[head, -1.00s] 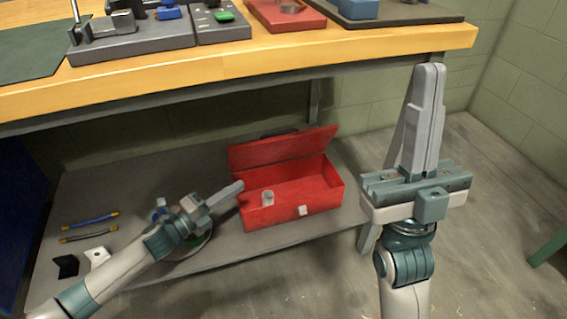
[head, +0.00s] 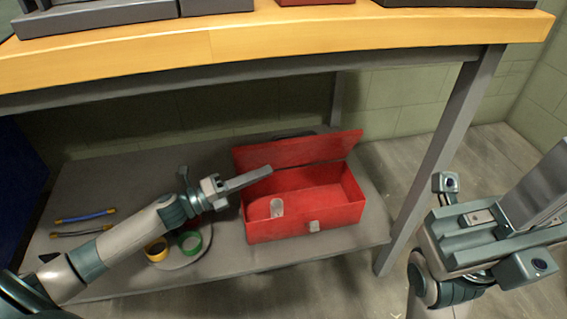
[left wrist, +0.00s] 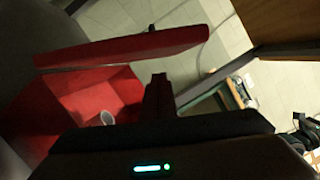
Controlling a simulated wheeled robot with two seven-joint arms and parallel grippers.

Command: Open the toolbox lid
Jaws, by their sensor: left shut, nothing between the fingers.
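The red toolbox (head: 285,226) stands on the lower shelf under the bench. Its lid (head: 315,147) is up and leans back along the rear edge, so the inside is exposed. A small pale cup-like item (head: 277,207) sits inside at the left. My left gripper (head: 268,171) is shut and empty, its fingers above the box's left end, in front of the lid. In the left wrist view the fingers (left wrist: 158,82) point at the raised lid (left wrist: 130,47); contact cannot be told. My right gripper (head: 540,190) is at the right edge, away from the toolbox, its tips cut off.
The shelf (head: 120,180) also holds a yellow tape roll (head: 156,250), a green tape roll (head: 191,240) and a blue-handled tool (head: 84,216). The wooden bench top (head: 300,40) overhangs the shelf. A grey bench leg (head: 440,150) stands right of the toolbox.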

